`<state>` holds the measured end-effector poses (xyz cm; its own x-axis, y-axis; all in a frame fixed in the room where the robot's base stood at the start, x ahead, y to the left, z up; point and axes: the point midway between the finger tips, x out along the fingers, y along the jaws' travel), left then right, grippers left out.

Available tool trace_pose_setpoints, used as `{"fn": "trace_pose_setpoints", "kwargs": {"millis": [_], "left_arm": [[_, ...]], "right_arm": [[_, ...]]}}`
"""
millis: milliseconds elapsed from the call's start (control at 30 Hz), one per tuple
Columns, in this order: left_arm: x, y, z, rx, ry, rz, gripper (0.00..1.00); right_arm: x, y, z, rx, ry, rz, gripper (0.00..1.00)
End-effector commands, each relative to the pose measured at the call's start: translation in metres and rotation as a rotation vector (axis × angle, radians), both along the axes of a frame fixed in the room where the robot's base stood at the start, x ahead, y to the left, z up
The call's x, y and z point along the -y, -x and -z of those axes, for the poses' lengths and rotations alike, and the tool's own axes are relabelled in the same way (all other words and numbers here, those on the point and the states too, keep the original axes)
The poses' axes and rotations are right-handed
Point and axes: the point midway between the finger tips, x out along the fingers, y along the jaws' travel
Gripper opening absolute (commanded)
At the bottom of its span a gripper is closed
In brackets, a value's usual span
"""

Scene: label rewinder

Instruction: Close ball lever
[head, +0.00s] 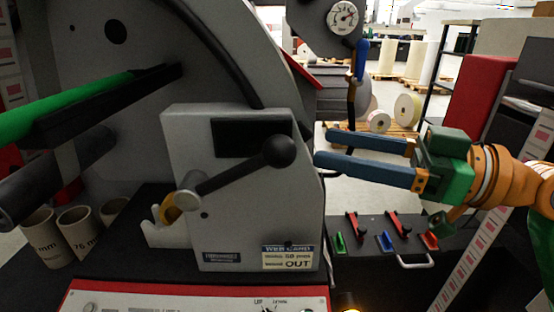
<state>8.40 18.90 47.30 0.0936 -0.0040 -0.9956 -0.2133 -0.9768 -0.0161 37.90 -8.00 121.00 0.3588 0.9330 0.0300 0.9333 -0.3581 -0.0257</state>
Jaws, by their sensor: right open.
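The ball lever (240,168) is a dark rod with a black ball (279,151) at its upper right end. It slants up to the right across the front of a light grey box (185,140), from a pivot at the lower left. My right gripper (322,148) comes in from the right with two long blue fingers, one above the other in the picture. It is open and empty. Its fingertips are just right of the ball and the box's right edge, with a visible gap to the ball. My left gripper is not in view.
A gauge (342,17) and a blue-handled lever (361,60) stand above my right gripper. A green bar (70,103) and dark roller are at the left. Cardboard cores (77,232) stand lower left. A red-edged panel (190,300) lies in front. Small coloured clamps (385,240) lie lower right.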

Motion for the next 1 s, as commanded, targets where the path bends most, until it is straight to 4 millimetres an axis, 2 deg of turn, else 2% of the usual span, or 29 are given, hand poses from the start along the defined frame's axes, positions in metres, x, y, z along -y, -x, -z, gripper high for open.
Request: {"fn": "trace_pose_setpoints", "kwargs": {"millis": [33, 67, 167, 400, 500, 767, 867, 1000], "left_arm": [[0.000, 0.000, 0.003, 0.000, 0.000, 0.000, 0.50], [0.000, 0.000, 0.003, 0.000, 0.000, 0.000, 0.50], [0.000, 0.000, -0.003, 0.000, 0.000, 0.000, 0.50], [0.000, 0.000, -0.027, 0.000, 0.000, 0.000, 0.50], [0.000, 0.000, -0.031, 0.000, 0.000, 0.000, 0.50], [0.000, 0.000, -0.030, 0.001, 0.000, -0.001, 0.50], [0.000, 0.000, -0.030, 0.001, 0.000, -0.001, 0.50], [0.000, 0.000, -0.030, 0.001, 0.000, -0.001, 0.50]], "right_arm": [[-0.005, 0.018, -0.004, 0.034, 0.027, -0.043, 0.76], [-0.007, 0.027, -0.005, 0.047, 0.040, -0.064, 0.76], [-0.018, 0.038, -0.010, 0.061, 0.058, -0.099, 0.76], [-0.063, 0.025, -0.013, 0.058, 0.053, -0.101, 0.76], [-0.075, 0.021, -0.011, 0.059, 0.053, -0.099, 0.76], [-0.079, 0.019, -0.008, 0.059, 0.051, -0.096, 0.76], [-0.079, 0.019, -0.008, 0.059, 0.051, -0.095, 0.54], [-0.079, 0.019, -0.008, 0.058, 0.051, -0.095, 0.16]]}}
